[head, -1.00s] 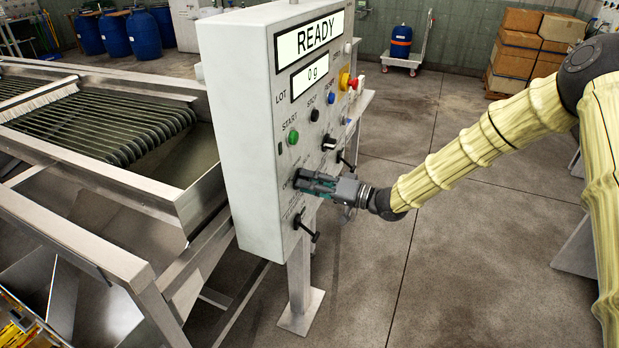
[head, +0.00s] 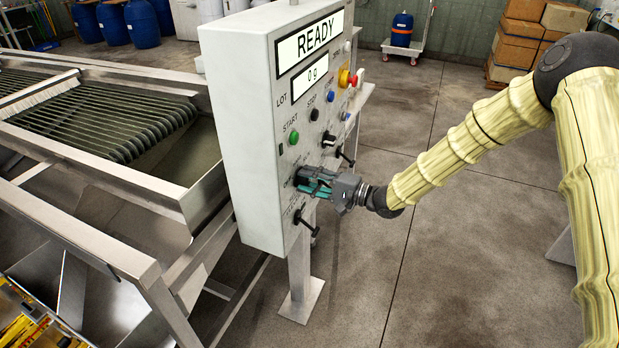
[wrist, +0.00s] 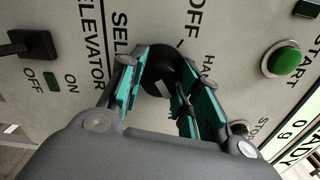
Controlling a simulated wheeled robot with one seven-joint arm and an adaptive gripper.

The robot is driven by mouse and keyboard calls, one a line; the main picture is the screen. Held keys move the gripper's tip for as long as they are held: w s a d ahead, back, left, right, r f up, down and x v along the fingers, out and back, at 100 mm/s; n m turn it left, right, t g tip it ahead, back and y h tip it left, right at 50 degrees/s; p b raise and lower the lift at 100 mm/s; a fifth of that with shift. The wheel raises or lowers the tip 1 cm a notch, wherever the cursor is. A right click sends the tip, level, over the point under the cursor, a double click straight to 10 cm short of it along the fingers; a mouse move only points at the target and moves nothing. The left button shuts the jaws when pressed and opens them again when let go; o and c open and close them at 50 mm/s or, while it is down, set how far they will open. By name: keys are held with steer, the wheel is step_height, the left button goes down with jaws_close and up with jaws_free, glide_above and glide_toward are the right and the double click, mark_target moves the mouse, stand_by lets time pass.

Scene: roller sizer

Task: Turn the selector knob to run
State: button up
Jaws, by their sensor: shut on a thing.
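My gripper (head: 308,181) is at the lower face of the grey control panel (head: 240,150), its fingers pointing into the panel. In the wrist view its teal-padded fingers (wrist: 170,75) stand on either side of the black selector knob (wrist: 167,62) and are shut on it. Lettering "SEL", "OFF" and part of a word starting "HA" shows around the knob; a run mark cannot be read. The fingers hide much of the knob, and its exact pointing cannot be told. In the head view the gripper covers the knob. The upper display (head: 318,43) reads READY.
A green start button (head: 293,138), black stop button (head: 314,115) and red emergency button (head: 353,81) sit above. A black elevator switch (wrist: 30,45) is close by, and black handles jut out near my gripper.

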steer(key=shift+m, duration=0.5)
steer(key=o, duration=1)
steer(key=v, duration=1.2)
